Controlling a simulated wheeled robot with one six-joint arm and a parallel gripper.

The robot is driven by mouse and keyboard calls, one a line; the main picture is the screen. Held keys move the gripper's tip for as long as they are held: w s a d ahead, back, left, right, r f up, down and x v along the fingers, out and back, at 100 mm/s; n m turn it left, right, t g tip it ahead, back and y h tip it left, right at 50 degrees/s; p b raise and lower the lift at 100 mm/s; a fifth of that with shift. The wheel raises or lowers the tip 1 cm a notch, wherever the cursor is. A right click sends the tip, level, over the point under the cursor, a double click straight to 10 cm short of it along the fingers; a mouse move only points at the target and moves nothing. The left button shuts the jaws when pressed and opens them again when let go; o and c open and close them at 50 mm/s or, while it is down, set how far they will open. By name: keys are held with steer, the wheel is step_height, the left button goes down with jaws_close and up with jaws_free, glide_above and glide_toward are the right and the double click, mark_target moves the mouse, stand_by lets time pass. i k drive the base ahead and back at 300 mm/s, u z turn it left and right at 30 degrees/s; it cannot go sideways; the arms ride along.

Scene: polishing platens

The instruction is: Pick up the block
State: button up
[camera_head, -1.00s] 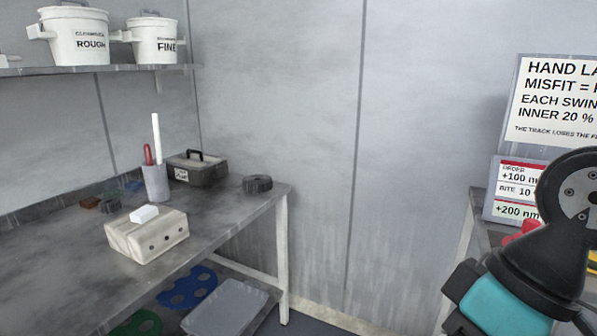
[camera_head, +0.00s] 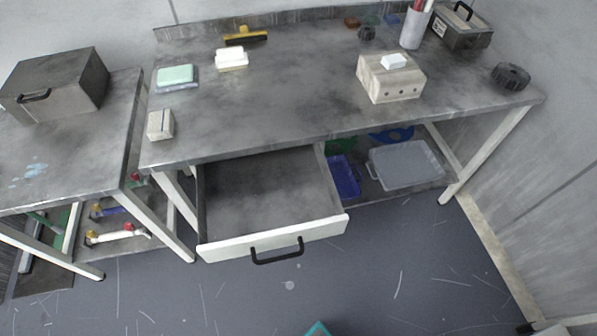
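Several block-like things lie on the grey bench, and I cannot tell which one the task means. A small pale block with a dark band (camera_head: 160,125) stands near the bench's front left corner. A white block (camera_head: 231,59) lies further back, and a green block (camera_head: 175,76) lies left of it. A larger pale box with holes in its front (camera_head: 391,84) stands right of centre, with a small white piece (camera_head: 394,61) on top. My gripper is not in view; only a teal bit of my arm shows at the bottom edge.
The bench (camera_head: 290,105) has an open, empty-looking drawer (camera_head: 270,195) jutting out. A dark box (camera_head: 57,84) sits on the left table. A yellow-and-black tool (camera_head: 246,35), a cup (camera_head: 412,27), a toolbox (camera_head: 462,25) and a black knob (camera_head: 510,76) stand further back and right.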

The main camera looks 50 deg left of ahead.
mark_target(397, 61)
steer(key=u, duration=0.85)
steer(key=k, duration=0.4)
steer(key=z, duration=0.65)
steer(key=i, duration=0.9)
steer(key=u, duration=1.4)
steer(key=i, duration=0.6)
steer(key=u, duration=0.6)
